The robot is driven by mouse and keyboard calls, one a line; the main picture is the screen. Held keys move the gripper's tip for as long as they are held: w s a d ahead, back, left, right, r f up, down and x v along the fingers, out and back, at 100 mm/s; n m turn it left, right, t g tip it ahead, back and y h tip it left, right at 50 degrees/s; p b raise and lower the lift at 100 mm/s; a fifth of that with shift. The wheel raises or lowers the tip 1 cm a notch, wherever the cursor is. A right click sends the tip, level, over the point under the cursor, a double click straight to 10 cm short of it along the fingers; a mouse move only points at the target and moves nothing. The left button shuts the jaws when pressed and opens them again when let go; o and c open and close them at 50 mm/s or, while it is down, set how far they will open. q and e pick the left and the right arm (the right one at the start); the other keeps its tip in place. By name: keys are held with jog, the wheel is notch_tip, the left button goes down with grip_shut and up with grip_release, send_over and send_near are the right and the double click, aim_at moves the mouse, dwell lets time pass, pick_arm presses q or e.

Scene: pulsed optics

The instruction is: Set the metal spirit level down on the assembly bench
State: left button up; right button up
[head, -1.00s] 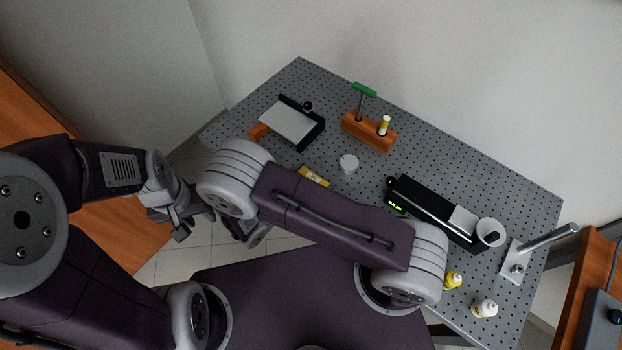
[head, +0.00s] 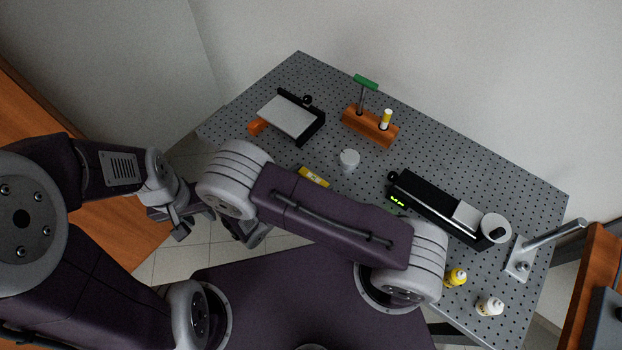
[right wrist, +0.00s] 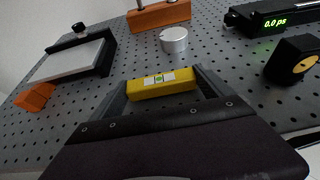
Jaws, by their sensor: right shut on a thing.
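The metal spirit level is a yellow bar with a small vial and pale label (right wrist: 160,82). In the right wrist view it lies across between the two fingers of my right gripper (right wrist: 160,88), which is shut on its ends. In the head view only a yellow part of the level (head: 314,177) shows past my right arm, which hides that gripper. The level appears over the near edge area of the perforated grey assembly bench (head: 440,174); I cannot tell whether it touches the top. My left gripper (head: 181,228) is off the bench; its jaw opening is unclear.
A grey-white round puck (head: 349,159) stands just beyond the level. An orange block with tools (head: 370,127) is behind it, and a framed plate (head: 289,117) is to the left.

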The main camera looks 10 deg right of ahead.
dwell(0.3)
jog(key=shift+f, duration=0.4)
jog(key=o, duration=1.3)
